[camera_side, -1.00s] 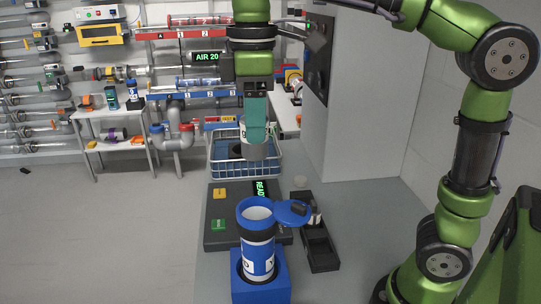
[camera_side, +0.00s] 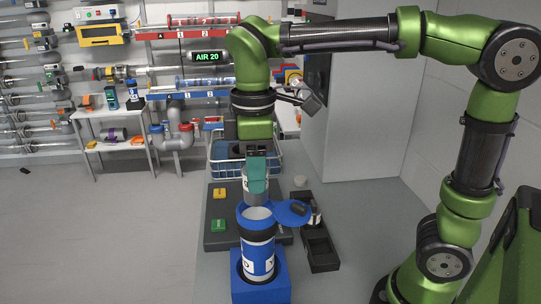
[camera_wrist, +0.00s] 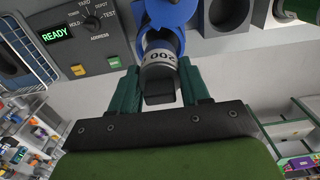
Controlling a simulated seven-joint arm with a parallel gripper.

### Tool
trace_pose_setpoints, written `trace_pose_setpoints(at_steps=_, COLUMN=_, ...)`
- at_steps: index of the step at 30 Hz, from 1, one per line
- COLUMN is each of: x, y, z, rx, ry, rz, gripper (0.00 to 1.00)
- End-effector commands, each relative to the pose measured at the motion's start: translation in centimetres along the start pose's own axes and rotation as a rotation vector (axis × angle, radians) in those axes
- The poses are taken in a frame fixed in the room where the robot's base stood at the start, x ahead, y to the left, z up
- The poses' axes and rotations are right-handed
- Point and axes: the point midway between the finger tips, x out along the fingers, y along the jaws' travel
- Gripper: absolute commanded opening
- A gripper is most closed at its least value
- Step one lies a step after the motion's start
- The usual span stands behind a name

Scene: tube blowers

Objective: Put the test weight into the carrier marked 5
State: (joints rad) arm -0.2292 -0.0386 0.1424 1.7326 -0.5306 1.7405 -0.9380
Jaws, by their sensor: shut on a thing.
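The test weight (camera_side: 255,199), a grey cylinder with a pale band, is held upright between the teal fingers of my gripper (camera_side: 257,180). In the wrist view my gripper (camera_wrist: 160,88) is shut on the weight (camera_wrist: 159,72), whose band reads about "200". A blue and white carrier (camera_side: 257,250) stands upright in a blue block (camera_side: 261,290), its blue lid (camera_side: 292,212) swung open to the right. The weight appears just above or at its mouth; I cannot tell if it has entered. The blue rim (camera_wrist: 170,12) shows beyond the weight. The carrier's number is not readable.
A dark panel (camera_side: 212,237) with yellow and green buttons lies behind the carrier. A black tray (camera_side: 320,248) sits to its right, and a blue wire basket (camera_side: 214,160) stands behind. In the wrist view a display (camera_wrist: 56,33) reads READY.

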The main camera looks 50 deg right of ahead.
Motion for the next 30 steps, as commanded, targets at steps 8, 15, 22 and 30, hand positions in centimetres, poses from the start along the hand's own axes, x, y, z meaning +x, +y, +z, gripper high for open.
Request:
trace_pose_setpoints(at_steps=8, x=0.8, y=0.0, z=0.0, rx=0.000, ry=0.001, rz=-0.001, gripper=0.03)
trace_pose_setpoints(at_steps=15, x=0.8, y=0.0, z=0.0, rx=0.000, ry=0.001, rz=-0.001, gripper=0.03)
trace_pose_setpoints(at_steps=22, x=1.4, y=0.0, z=0.0, rx=-0.001, ry=0.000, rz=0.000, gripper=0.03)
trace_pose_setpoints(at_steps=30, x=2.5, y=0.0, z=0.0, rx=-0.001, ry=0.000, rz=-0.001, gripper=0.03)
